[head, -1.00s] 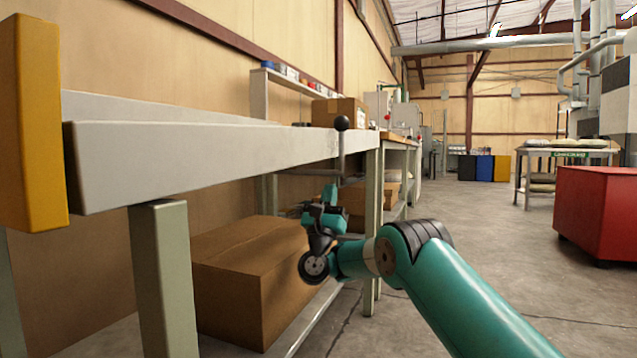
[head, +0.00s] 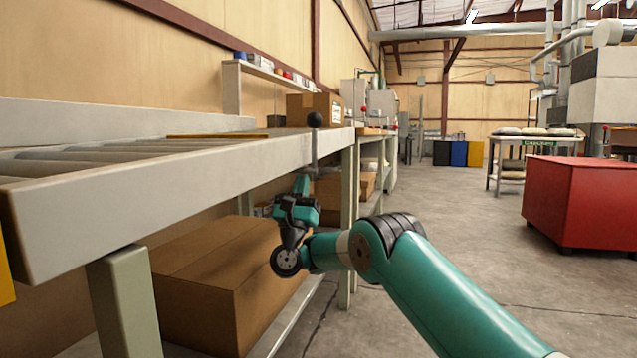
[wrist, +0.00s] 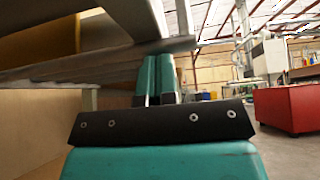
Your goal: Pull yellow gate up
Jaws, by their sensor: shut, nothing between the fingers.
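A thin yellow strip (head: 215,135) lies across the top of the grey roller conveyor (head: 225,158); I cannot tell if it is the gate's top edge. A larger yellow piece (head: 4,268) shows at the left frame edge by the conveyor's near end, mostly cut off. A lever with a black ball knob (head: 315,119) stands at the conveyor's side rail. My gripper (head: 303,182) is shut and empty, pointing up just below the lever's lower end. In the wrist view, its two fingers (wrist: 159,72) are together beneath the grey rail (wrist: 100,66).
A large cardboard box (head: 215,280) sits on the shelf under the conveyor, close beside my gripper. Green-grey legs (head: 125,310) support the conveyor. A red bin (head: 580,205) stands at right. The concrete floor between them is clear.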

